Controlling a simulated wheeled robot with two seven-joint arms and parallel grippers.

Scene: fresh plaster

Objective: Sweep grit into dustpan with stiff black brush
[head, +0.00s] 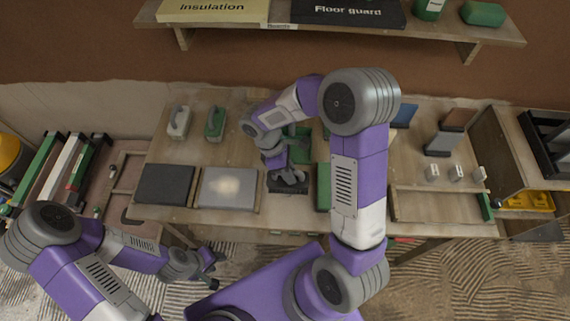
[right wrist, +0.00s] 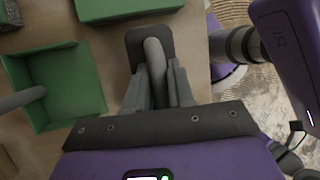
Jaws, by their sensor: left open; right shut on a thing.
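My right gripper (head: 287,177) is low over the front middle of the bench, shut on the grey handle (right wrist: 154,62) of a dark block, which I take for the black brush (right wrist: 137,40). In the head view the brush (head: 290,188) shows dark below the fingers; its bristles are hidden. The green dustpan (right wrist: 70,85) lies left of the brush in the right wrist view, with a grey handle; in the head view it is partly hidden behind the gripper (head: 300,155). A pale patch (head: 224,187), possibly grit, lies on a grey board. My left gripper (head: 212,270) is open and empty, in front of the bench.
A black slab (head: 165,184) lies left of the grey board (head: 245,203). Two hand tools (head: 180,122) (head: 215,124) stand behind. A green block (head: 323,187) lies right of the brush. A low wooden tray (head: 435,207) is at the right. A shelf (head: 320,28) hangs above.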

